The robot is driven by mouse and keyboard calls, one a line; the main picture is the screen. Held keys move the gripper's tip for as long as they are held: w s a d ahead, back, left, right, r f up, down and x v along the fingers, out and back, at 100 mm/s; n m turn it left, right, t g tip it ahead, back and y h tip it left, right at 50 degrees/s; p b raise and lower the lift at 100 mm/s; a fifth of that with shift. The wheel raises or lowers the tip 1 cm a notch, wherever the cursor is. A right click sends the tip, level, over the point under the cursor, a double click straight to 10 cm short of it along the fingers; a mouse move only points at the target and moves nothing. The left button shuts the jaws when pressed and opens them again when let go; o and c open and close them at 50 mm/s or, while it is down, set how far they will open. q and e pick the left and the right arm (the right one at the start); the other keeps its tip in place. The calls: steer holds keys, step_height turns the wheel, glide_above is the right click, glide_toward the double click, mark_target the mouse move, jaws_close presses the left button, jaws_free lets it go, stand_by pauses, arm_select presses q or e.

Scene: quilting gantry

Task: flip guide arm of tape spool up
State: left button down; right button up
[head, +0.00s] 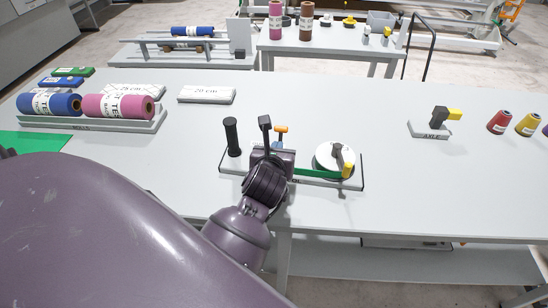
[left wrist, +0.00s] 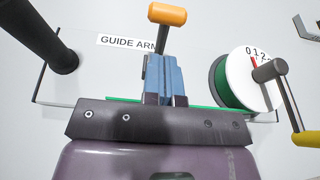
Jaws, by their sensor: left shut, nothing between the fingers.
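The tape spool (head: 335,157) is a white disc with a green tape and a crank with a yellow knob, at the right of a white base plate (head: 232,160). The spool also shows in the left wrist view (left wrist: 247,78), its green tape running left behind my fingers. The guide arm has an orange end (head: 281,129) on a short dark stem. In the left wrist view this orange end (left wrist: 167,14) is just beyond my fingertips; its lower part is hidden. My left gripper (left wrist: 165,58) is shut and empty in front of the guide arm. I cannot tell whether they touch.
A black upright post (head: 232,137) stands at the plate's left end. Pink and blue rolls (head: 118,106) lie in a tray at left. An axle stand (head: 431,128) and coloured cones (head: 500,122) are at right. The table between spool and axle stand is clear.

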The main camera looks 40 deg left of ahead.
arm_select(q)
steer(key=shift+w+a+r, duration=0.25)
steer(key=shift+w+r, duration=0.1)
steer(key=shift+w, duration=0.15)
steer(key=shift+w+a+r, duration=0.25)
steer(key=shift+w+r, duration=0.05)
steer(key=shift+w, duration=0.15)
steer(key=shift+w+a, duration=0.1)
steer(key=shift+w, duration=0.05)
steer(key=shift+r, duration=0.1)
arm_select(e)
steer(key=shift+s, duration=0.45)
